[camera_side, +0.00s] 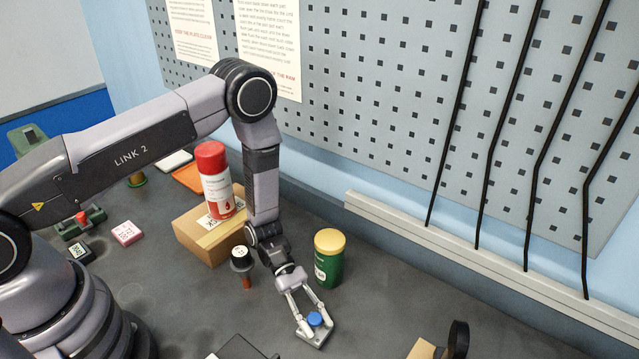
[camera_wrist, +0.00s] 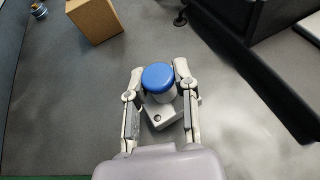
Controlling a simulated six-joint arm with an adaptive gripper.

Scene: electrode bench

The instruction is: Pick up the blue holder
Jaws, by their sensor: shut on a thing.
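The blue holder (camera_side: 315,319) has a round blue top on a pale body with a flat light-grey base. In the side view it sits low over the bench between my fingers; I cannot tell whether its base touches the bench. My gripper (camera_side: 312,322) reaches down to it with a finger on each side. In the wrist view the blue top (camera_wrist: 158,77) faces the camera, and my gripper (camera_wrist: 159,88) is shut on the body just below it. The base shows below, towards the palm, with a small dark hole in it.
A green jar with a yellow lid (camera_side: 329,258) stands close behind my gripper. A cardboard box (camera_side: 196,231) bears a red-capped can (camera_side: 213,180). A brown block (camera_wrist: 94,18) and dark equipment (camera_wrist: 270,50) border clear bench.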

